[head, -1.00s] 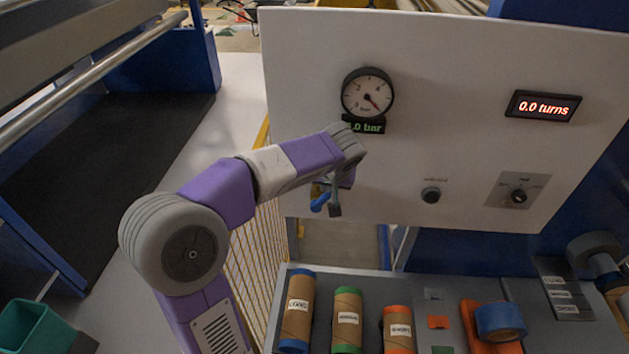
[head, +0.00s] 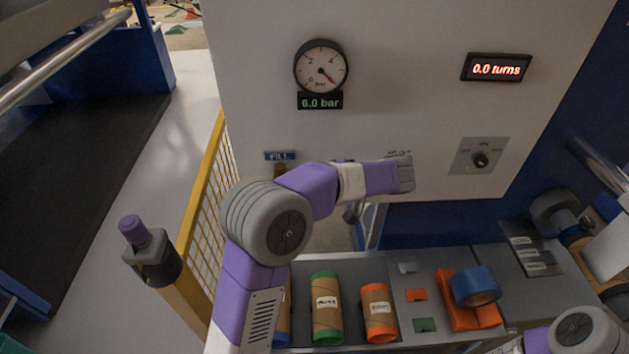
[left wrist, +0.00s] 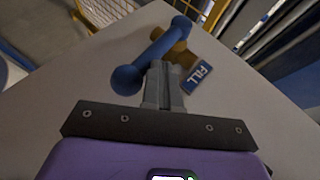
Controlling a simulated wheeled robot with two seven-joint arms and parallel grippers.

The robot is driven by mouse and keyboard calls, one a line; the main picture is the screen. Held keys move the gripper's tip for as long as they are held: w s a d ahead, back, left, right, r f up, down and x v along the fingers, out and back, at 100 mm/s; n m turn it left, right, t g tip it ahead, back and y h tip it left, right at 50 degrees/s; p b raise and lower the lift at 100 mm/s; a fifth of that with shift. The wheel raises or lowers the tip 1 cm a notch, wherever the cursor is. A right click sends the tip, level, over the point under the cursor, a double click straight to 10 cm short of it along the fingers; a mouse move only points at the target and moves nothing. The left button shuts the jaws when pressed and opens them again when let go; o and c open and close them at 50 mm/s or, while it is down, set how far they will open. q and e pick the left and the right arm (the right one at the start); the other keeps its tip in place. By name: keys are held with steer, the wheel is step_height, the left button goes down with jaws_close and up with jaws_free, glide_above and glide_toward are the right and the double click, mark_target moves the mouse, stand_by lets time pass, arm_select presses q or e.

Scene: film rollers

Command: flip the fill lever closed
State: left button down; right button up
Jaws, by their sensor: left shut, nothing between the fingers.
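The fill lever (left wrist: 153,49) is a blue bar with ball ends on a brass valve body (left wrist: 178,50), beside a blue FILL label (left wrist: 198,78) in the left wrist view. In the head view the FILL label (head: 280,155) and a bit of brass valve (head: 280,169) show; my left arm hides the blue bar. My left gripper (left wrist: 161,70) is shut and empty. Its tips are right beside the bar, near the lower-left ball; I cannot tell whether they touch. My right gripper is out of view.
The white panel (head: 400,100) carries a gauge (head: 321,67) reading 6.0 bar, a 0.0 turns display (head: 497,67) and a knob (head: 480,160). Cardboard cores (head: 327,308) and blue tape (head: 475,286) lie on the grey bench below. A yellow mesh guard (head: 207,170) stands left.

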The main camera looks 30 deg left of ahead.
arm_select(q)
steer(key=shift+d+f+b, duration=0.25)
steer(key=shift+f+b, duration=0.25)
steer(key=shift+f, duration=0.45)
steer(key=w+a+r+p+v, duration=0.1)
steer(key=p+v, duration=0.1)
steer(key=v, duration=1)
steer(key=shift+s+d+r, duration=0.2)
steer(key=shift+s+r, duration=0.25)
steer(key=shift+r, duration=0.05)
